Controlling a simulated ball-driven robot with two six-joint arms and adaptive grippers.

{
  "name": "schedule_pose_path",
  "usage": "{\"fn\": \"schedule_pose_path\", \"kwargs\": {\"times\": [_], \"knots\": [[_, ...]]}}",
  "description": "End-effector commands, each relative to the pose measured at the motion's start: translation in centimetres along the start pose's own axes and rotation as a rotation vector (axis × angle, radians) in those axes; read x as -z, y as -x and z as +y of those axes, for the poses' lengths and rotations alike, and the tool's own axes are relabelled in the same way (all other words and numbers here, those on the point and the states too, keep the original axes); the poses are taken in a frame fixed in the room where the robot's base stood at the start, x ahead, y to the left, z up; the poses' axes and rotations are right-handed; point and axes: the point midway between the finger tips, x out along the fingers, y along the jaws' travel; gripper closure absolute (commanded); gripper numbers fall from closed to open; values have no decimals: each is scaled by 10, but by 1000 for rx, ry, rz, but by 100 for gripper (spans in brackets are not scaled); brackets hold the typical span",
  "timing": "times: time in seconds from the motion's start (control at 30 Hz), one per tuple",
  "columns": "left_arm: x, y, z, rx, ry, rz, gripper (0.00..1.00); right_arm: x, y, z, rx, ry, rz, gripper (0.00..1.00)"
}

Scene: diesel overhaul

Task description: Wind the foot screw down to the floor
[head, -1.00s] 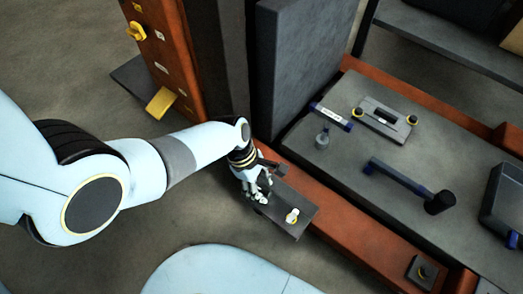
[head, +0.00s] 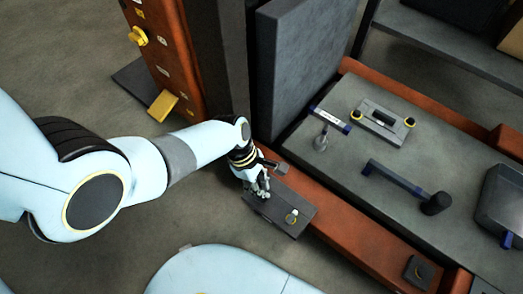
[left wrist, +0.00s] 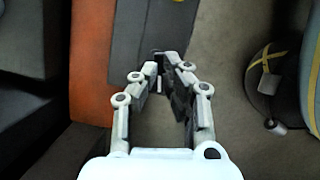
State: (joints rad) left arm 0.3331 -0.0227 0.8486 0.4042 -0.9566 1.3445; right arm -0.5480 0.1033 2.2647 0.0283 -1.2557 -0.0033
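A dark grey foot plate (head: 272,211) sticks out from the side of the orange rail. A small pale knob with a yellowish base (head: 291,217), which looks like a screw head, stands near its right-hand end. My left gripper (head: 262,194) points down over the plate's other end, left of that knob and apart from it. In the left wrist view its fingertips (left wrist: 167,68) are close together over the grey plate (left wrist: 143,38). I cannot tell whether anything is between them. The screw's lower end and the gap to the floor are hidden. My right gripper is out of view.
The orange rail (head: 355,232) runs along a grey bench top (head: 385,205) carrying a blue-handled hammer (head: 405,183), a grey block with yellow-ringed ends (head: 383,119) and other tools. A tall dark panel (head: 300,70) stands behind the gripper. Bare floor lies left of the plate.

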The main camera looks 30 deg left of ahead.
Motion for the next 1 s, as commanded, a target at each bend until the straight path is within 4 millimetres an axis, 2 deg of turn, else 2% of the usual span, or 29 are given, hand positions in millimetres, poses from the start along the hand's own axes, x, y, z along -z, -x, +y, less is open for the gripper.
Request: {"fn": "schedule_pose_path", "kwargs": {"times": [0.37, 0.47, 0.67, 1.0], "knots": [[0, 0, 0, 1, -3, 0, 100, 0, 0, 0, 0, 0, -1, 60], [0, -1, 2, 30, -81, 0, 100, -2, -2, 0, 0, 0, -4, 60], [1, -3, 1, 128, -347, 0, 100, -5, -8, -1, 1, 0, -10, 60], [1, -3, 0, 149, -407, 0, 100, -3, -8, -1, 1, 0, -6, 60]]}}
